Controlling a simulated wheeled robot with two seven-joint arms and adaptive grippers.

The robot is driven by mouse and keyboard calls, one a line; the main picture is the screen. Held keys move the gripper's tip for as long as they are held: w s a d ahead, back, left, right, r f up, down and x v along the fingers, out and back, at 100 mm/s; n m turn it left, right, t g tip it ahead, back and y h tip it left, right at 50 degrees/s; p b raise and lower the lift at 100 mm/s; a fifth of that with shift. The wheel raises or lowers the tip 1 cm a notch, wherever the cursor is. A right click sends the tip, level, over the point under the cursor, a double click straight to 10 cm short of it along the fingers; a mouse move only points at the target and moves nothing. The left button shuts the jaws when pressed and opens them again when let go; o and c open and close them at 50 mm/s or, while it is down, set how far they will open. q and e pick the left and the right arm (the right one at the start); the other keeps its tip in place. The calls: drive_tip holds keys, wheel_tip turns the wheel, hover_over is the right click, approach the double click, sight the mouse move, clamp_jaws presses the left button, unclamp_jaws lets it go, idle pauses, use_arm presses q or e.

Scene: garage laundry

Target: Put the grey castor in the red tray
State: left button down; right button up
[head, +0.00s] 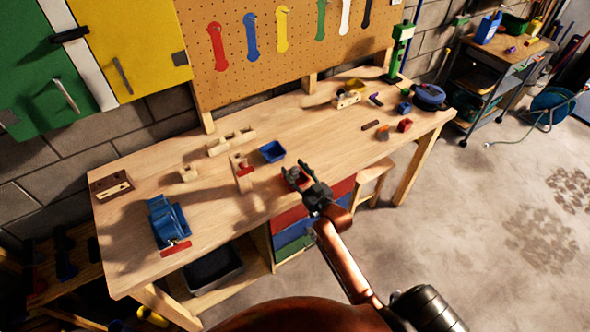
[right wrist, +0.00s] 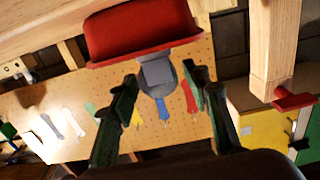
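The red tray (right wrist: 130,30) fills the top of the right wrist view, which shows the scene upside down. In the head view the tray (head: 291,184) is at the bench's front edge, partly hidden by my right gripper (head: 299,172). The grey castor (right wrist: 155,72) is between the two fingers in the right wrist view, overlapping the tray's rim. The fingers of my right gripper (right wrist: 161,78) stand apart with a visible gap on each side of the castor. I cannot tell whether the castor rests in the tray. My left gripper is out of view.
A blue tray (head: 272,151) lies behind on the wooden bench (head: 225,205). A wooden block stand (head: 241,174) and a blue vise (head: 166,220) are to the left. Small parts, including a red block (head: 404,125), lie at the right. A pegboard (head: 300,45) stands behind.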

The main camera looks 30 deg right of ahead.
drive_tip(key=shift+o, duration=0.2)
drive_tip(key=shift+r, duration=0.2)
drive_tip(key=s, duration=1.2)
wheel_tip(320, 180, down, 22)
drive_tip(key=s+d+g, duration=0.1)
drive_tip(key=s+g, duration=0.1)
drive_tip(key=g, duration=0.2)
drive_tip(key=s+f+g, duration=0.2)
drive_tip(key=s+f, duration=0.2)
drive_tip(key=f, duration=0.3)
drive_tip(key=s+a+f+g, duration=0.1)
drive_tip(key=s+f, duration=0.3)
drive_tip(key=f, duration=0.3)
drive_tip(key=s+f+g, duration=0.2)
drive_tip(key=s+f, duration=0.1)
drive_tip(key=f, duration=0.4)
drive_tip(key=s+a+f+g, duration=0.1)
drive_tip(key=s+f+g, duration=0.1)
drive_tip(key=s+f, duration=0.5)
drive_tip(key=s+a+f+g, duration=0.1)
drive_tip(key=s+f+g, duration=0.2)
drive_tip(key=s, duration=1.3)
drive_tip(key=s+a+f+n+g, duration=0.1)
drive_tip(key=s+f+g, duration=0.2)
drive_tip(key=s+f, duration=0.7)
drive_tip(key=shift+s+a+f+h, duration=0.35)
drive_tip(key=shift+s+h, duration=0.05)
drive_tip(key=shift+s, duration=0.7)
